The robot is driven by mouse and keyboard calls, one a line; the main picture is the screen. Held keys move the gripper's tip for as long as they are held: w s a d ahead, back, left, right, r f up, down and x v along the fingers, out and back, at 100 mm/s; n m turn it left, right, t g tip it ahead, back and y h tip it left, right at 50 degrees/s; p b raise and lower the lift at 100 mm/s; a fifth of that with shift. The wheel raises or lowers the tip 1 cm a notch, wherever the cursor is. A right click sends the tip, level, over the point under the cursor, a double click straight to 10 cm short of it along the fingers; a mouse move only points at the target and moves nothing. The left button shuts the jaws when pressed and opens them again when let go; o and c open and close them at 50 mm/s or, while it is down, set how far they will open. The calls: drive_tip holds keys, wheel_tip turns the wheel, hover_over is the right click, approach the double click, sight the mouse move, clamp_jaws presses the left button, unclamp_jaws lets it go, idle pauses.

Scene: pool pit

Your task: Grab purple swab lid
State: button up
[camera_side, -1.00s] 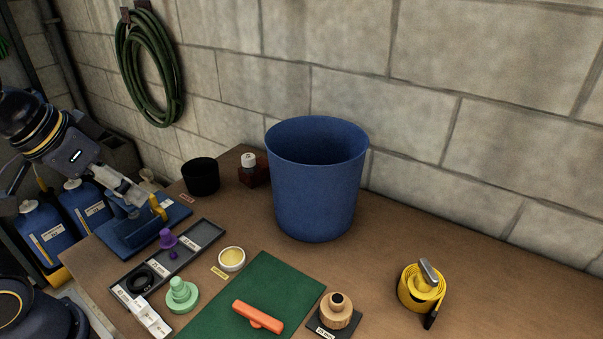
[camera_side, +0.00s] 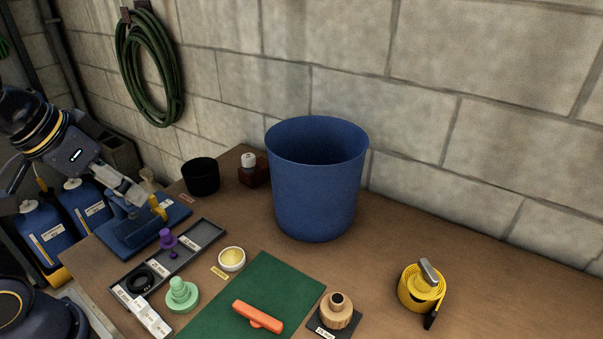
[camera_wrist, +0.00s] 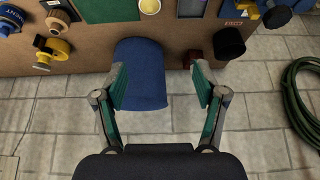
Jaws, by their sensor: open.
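The purple swab lid (camera_side: 167,239) is a small knobbed piece in the long grey tray (camera_side: 204,233), left of centre in the side view. A smaller dark purple bit shows just below it. In the wrist view, part of the grey tray (camera_wrist: 191,14) shows at the top edge, and I cannot make out the lid there.
A tall blue bucket (camera_side: 316,190) stands near the wall, with a black cup (camera_side: 201,177) to its left. A green plug (camera_side: 181,296), a pale round dish (camera_side: 231,259) and a blue stand (camera_side: 140,231) surround the tray.

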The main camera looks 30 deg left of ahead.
drive_tip(key=m+g, duration=0.5)
drive_tip(key=m, duration=0.2)
hover_over(168, 241)
wheel_tip(168, 241, down, 6)
drive_tip(key=shift+n+g, duration=0.3)
drive_tip(key=shift+n, duration=0.2)
drive_tip(key=f, duration=0.4)
drive_tip(key=a+f, duration=0.1)
drive_tip(key=f, duration=0.8)
drive_tip(key=shift+w+a+f, duration=0.1)
drive_tip(key=shift+w+a, duration=0.05)
drive_tip(key=shift+a, duration=0.1)
drive_tip(key=shift+d+f, duration=0.2)
drive_tip(key=shift+f, duration=1.35)
drive_tip(key=shift+d+f, duration=0.15)
drive_tip(key=shift+f, duration=1.35)
drive_tip(key=c, duration=1)
